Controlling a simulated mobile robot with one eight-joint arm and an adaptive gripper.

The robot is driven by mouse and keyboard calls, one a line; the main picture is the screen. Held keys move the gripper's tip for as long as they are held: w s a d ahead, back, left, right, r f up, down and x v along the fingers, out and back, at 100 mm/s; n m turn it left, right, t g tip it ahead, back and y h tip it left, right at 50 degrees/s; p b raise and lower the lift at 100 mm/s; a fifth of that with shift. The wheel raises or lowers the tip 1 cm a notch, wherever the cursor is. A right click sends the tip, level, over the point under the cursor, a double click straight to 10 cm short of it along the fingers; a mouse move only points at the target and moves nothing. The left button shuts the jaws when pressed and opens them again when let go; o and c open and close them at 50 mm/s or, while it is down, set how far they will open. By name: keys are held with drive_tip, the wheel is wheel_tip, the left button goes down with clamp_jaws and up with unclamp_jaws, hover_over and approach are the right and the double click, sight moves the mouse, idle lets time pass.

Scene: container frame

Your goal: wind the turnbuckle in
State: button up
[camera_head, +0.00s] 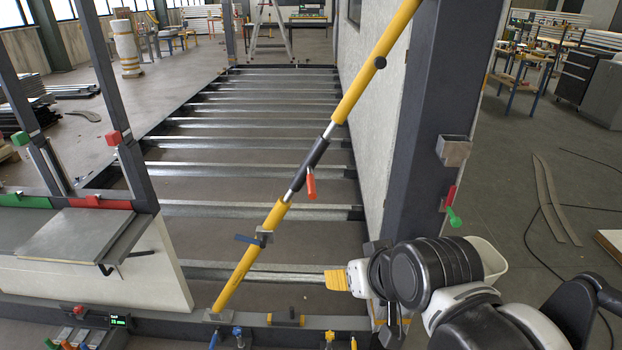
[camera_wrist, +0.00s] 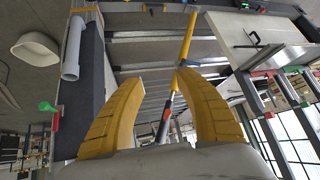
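The turnbuckle (camera_head: 317,151) is a dark sleeve between two bright threaded rods on a yellow diagonal brace (camera_head: 362,75). An orange-red handle (camera_head: 310,184) hangs from its lower end. The lower yellow tube (camera_head: 240,270) runs down to the bottom beam and carries a blue-handled clamp (camera_head: 262,237). My gripper (camera_head: 337,280) is low and right of the turnbuckle, apart from it, beside the dark post. In the wrist view my gripper (camera_wrist: 158,81) has its two yellow fingers spread with nothing held. The orange-red handle (camera_wrist: 166,115) shows beyond them, in the gap.
The dark post (camera_head: 435,110) stands close to my arm on the right. A white panel (camera_head: 90,265) with a grey plate (camera_head: 75,238) is at lower left. Several floor joists (camera_head: 255,170) cross behind the brace. A white bin (camera_head: 488,258) is just behind my wrist.

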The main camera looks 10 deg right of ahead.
drive_tip(key=w+a+r+m+t+y, duration=0.2)
drive_tip(key=w+a+r+t, duration=0.15)
drive_tip(key=w, duration=0.65)
drive_tip(key=w+a+r+m+t+y, duration=0.15)
drive_tip(key=w+a+t, duration=0.25)
drive_tip(key=w, duration=0.5)
drive_tip(key=m+t+h+b, duration=0.1)
drive_tip(key=m+t+h, duration=0.1)
drive_tip(key=m+h, duration=0.55)
approach(309, 180)
drive_tip(key=shift+w+d+f+m+y, duration=0.45)
drive_tip(key=shift+d+f+m+y, duration=0.1)
drive_tip(key=shift+y, duration=0.25)
drive_tip(key=shift+w+d, duration=0.1)
drive_tip(key=shift+w, duration=0.4)
drive_tip(key=w+p, duration=0.1)
drive_tip(key=w, duration=0.1)
drive_tip(key=w+p, duration=0.1)
drive_tip(key=w, duration=0.5)
drive_tip(key=shift+w+d+f+p, duration=0.2)
drive_tip(key=shift+d+p, duration=0.2)
drive_tip(key=shift+w+r, duration=0.1)
drive_tip(key=shift+w, duration=0.6)
